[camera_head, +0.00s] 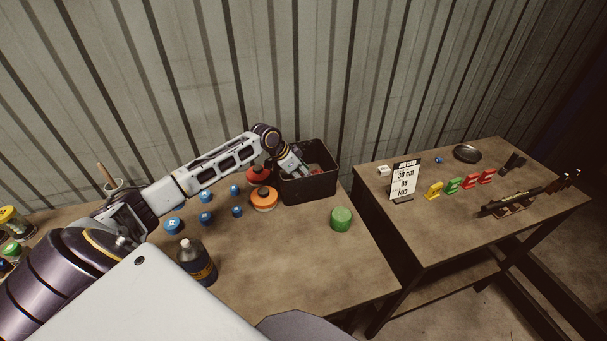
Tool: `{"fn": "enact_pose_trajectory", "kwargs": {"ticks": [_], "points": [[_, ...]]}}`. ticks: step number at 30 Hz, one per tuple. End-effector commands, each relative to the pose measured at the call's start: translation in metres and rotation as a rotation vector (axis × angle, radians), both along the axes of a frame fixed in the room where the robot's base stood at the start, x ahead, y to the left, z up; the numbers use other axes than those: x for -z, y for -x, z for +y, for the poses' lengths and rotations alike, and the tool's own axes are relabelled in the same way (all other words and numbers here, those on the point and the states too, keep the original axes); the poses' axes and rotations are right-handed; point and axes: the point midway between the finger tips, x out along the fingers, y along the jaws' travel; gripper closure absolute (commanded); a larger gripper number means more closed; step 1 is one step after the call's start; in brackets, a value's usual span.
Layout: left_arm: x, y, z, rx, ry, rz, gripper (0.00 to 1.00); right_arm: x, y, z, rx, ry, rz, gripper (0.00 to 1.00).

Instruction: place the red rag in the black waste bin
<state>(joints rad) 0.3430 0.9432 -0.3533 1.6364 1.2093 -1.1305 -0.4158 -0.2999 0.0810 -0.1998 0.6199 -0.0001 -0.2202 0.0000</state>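The black waste bin (310,187) stands at the back right of the left table, against the wall side. My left arm reaches across from the left, and my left gripper (303,172) points down into the bin's opening. Its fingertips are small and partly hidden, so I cannot tell whether they are open or shut. A small reddish patch (317,168), perhaps the red rag, shows inside the bin beside the gripper. I cannot tell whether the gripper touches it. My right gripper is not in view.
Red (258,176), orange (264,198) and green (341,219) round items stand near the bin. Several blue caps (205,218) and a dark bottle (196,262) are further left. A second table (440,235) at right holds a sign (404,180) and coloured pieces. The left table's front right is clear.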

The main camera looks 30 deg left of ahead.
Motion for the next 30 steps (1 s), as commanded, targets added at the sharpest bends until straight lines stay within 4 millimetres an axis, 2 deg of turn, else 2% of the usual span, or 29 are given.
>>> {"fn": "enact_pose_trajectory", "kwargs": {"ticks": [24,25,29,30], "points": [[0.012,0.0,0.0,0.0,0.0,0.0,0.76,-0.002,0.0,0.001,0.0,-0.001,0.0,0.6],[0.012,0.0,0.0,0.0,0.0,0.0,0.5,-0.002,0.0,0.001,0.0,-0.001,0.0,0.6],[0.012,0.0,0.0,0.0,0.0,0.0,0.33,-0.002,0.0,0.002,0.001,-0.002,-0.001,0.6],[0.012,0.0,0.0,0.0,0.0,0.0,0.32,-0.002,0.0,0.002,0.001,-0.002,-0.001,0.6]]}}
